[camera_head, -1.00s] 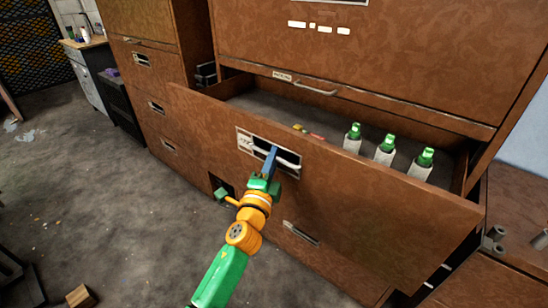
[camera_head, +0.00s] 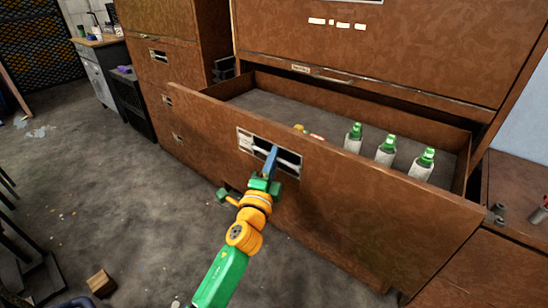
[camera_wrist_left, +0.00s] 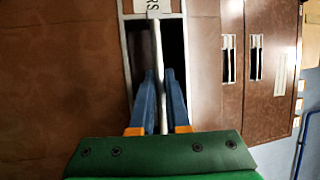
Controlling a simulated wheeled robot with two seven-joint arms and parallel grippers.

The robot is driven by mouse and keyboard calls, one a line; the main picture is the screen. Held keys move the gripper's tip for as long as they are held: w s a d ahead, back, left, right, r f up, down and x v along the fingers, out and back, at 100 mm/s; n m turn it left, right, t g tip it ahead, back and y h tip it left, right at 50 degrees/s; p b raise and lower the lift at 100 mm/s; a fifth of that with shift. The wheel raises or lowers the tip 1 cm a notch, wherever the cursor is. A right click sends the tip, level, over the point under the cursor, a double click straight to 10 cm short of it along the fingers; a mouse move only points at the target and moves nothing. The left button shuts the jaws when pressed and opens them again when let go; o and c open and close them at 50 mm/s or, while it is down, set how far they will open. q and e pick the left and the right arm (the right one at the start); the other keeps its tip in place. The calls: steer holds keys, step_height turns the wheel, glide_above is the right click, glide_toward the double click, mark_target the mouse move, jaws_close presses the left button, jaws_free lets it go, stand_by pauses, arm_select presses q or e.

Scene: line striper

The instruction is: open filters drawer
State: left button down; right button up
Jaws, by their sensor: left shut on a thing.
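The wide brown filters drawer (camera_head: 340,195) is pulled well out of its cabinet in the head view. Its front carries a metal handle frame (camera_head: 243,140) with a bar; the wrist view shows this handle bar (camera_wrist_left: 156,50) and a label ending in "RS" (camera_wrist_left: 152,6). My left gripper (camera_head: 271,160) is at the handle, its blue fingers (camera_wrist_left: 160,95) shut on the bar from both sides. Inside the drawer stand three green-and-white bottles (camera_head: 385,152), with small yellow and red items (camera_head: 307,132) to their left. My right gripper is not in view.
A closed panel (camera_head: 380,45) is above the drawer, and more brown drawers (camera_head: 165,70) stand to the left. A wooden block (camera_head: 101,283) lies on the floor at lower left. The grey floor (camera_head: 110,190) before the cabinets is mostly clear.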

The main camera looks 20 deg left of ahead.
arm_select(q)
steer(key=c, duration=1.2)
jaws_free()
steer(key=s, duration=0.2)
steer(key=s+f, duration=0.1)
steer(key=s, duration=0.4)
steer(key=shift+d+f, duration=0.15)
